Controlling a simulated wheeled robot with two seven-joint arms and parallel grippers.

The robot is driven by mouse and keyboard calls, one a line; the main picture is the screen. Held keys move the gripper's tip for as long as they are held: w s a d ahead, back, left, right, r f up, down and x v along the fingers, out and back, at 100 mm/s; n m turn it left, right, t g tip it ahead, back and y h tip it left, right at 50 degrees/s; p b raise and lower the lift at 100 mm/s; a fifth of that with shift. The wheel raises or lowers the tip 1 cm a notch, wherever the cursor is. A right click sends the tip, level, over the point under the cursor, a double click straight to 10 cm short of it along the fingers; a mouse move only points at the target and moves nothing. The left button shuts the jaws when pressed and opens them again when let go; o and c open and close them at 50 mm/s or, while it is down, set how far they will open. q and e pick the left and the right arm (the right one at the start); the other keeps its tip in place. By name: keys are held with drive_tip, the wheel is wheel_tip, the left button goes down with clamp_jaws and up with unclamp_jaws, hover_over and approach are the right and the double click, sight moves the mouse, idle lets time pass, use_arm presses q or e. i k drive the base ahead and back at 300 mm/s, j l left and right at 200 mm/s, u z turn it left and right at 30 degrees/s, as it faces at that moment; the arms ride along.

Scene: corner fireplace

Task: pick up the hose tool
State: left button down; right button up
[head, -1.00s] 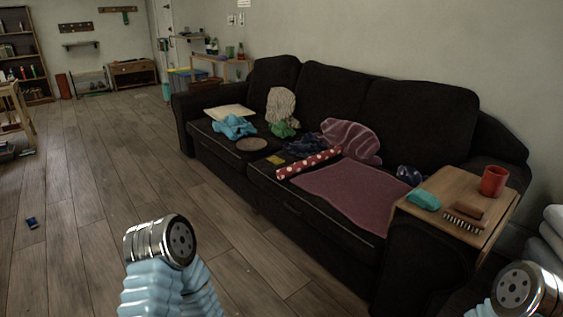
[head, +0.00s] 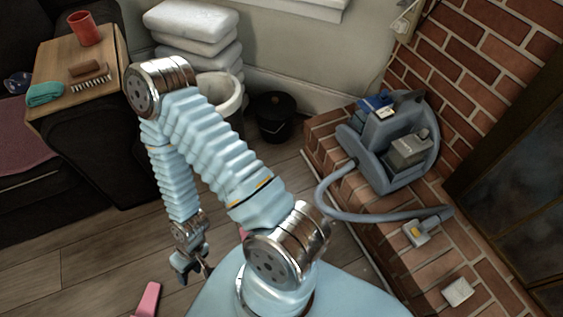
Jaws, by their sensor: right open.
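The hose tool (head: 417,233), a small grey head with a yellow part, lies on the brick hearth at the right. A grey hose (head: 375,216) runs from it to a grey cleaning machine (head: 382,150) standing on the hearth. My right gripper (head: 196,274) hangs low over the floor at the lower left, well to the left of the hose tool and apart from it. It is open and empty, and small in the picture. My left gripper is not in view.
The raised brick hearth (head: 400,255) has a front edge along the floor. A white block (head: 458,291) lies on it. A black lidded pot (head: 272,117), a pale bin (head: 232,97) and stacked white cushions (head: 195,45) stand behind my right arm. A pink object (head: 147,299) is at the lower left.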

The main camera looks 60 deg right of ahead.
sight(427, 224)
drive_tip(key=k+z, duration=0.1)
drive_tip(key=z, duration=3.65)
drive_tip(key=i+l+z, duration=0.15)
drive_tip(key=l+z, duration=0.2)
drive_tip(key=i+l+z, duration=0.25)
drive_tip(key=l+z, duration=0.15)
drive_tip(key=l, duration=0.1)
